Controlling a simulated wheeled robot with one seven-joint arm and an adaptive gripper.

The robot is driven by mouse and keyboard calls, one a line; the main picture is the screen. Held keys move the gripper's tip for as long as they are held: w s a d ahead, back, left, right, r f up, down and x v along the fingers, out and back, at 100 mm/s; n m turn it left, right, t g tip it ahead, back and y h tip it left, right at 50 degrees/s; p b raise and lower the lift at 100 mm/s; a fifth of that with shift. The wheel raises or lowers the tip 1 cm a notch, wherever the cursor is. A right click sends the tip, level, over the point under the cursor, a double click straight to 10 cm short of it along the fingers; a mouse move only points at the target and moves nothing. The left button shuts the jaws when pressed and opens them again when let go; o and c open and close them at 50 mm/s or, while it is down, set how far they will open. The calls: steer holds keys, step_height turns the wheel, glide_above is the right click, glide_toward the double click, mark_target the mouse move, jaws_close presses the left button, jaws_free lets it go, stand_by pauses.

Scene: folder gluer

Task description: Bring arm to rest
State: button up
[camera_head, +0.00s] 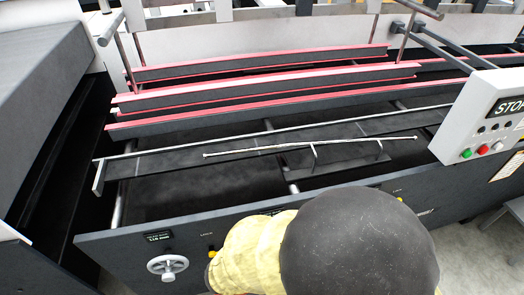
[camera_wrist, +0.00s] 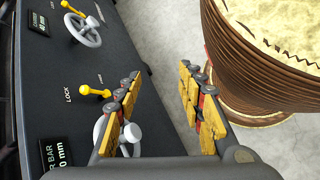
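My gripper (camera_wrist: 160,80) shows in the wrist view with its two yellow-padded fingers spread apart. It is open, and nothing is between the fingers. It hangs over the grey floor beside the machine's dark front panel (camera_wrist: 48,90). A white handwheel on the panel (camera_wrist: 130,138) shows partly behind the left finger; I cannot tell the gap between them. In the head view my arm, with a yellow cover and a black rounded part, stands at the lower middle in front of the machine. It hides part of the front panel. My gripper is out of sight there.
The machine has red-edged bars (camera_head: 270,85) and a thin metal rod (camera_head: 310,146) across it. A control box (camera_head: 485,118) with buttons sits at the right. Yellow lock levers (camera_wrist: 95,91) and another handwheel (camera_wrist: 84,30) stick out from the panel. Floor (camera_wrist: 165,30) shows beside the panel.

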step_height(320, 180, up, 14)
steer(key=m+g+y, duration=0.1)
steer(key=m+y, duration=0.7)
steer(key=w+d+r+m+t, duration=0.2)
steer(key=d+r+m+t, duration=0.2)
steer(key=d+r, duration=0.5)
step_height(320, 180, up, 4)
steer(key=shift+w+r+m+t+y, duration=0.1)
steer(key=shift+w+m+t+y, duration=0.2)
steer(key=shift+m, duration=0.7)
steer(key=shift+s, duration=0.1)
steer(key=shift+c, duration=1)
